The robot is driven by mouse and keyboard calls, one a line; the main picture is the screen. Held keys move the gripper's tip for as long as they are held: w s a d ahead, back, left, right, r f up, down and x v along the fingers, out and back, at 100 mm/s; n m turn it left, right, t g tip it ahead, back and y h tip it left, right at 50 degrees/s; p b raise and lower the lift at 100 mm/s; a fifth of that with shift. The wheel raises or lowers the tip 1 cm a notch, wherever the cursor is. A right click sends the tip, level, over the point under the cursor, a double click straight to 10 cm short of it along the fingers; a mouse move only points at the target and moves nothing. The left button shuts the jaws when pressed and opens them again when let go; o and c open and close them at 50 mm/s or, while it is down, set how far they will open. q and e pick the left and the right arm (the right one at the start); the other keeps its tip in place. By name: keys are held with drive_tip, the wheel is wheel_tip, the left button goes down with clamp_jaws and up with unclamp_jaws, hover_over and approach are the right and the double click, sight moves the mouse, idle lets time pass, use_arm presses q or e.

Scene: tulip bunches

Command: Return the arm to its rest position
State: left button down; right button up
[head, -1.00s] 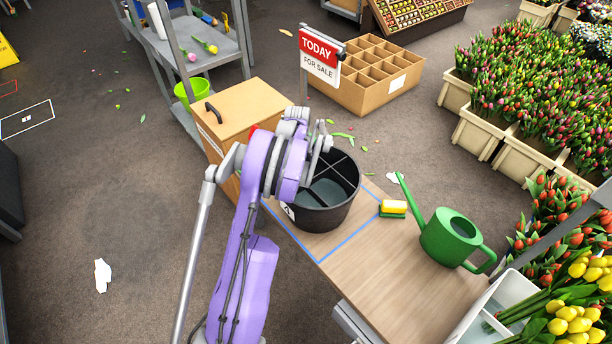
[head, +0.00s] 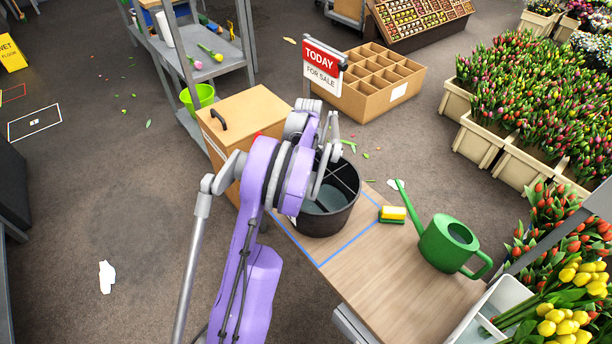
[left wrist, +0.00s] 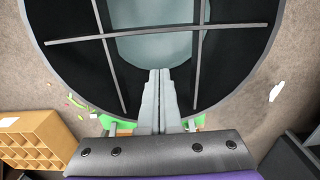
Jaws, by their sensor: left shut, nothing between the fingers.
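My left arm (head: 258,225), purple and grey, rises from the bottom of the head view and bends over beside the black bucket (head: 346,208). The bucket has a cross divider inside and a dark grey-blue bottom. It stands upright on the wooden bench. In the left wrist view, my left gripper (left wrist: 160,74) is shut, with its grey fingers together and nothing between them. The bucket's divider (left wrist: 160,35) fills the upper part of that view, beyond the fingertips. In the head view the fingertips are hard to make out. My right gripper is not in view.
The wooden bench (head: 385,275) also holds a yellow and green sponge (head: 393,214), a green watering can (head: 447,243) and a white bin of yellow tulips. Open floor lies left.

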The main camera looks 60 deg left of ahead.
use_arm(q)
drive_tip(key=shift+r, duration=1.3)
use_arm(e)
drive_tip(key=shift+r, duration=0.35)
use_arm(q)
drive_tip(key=shift+d, duration=0.1)
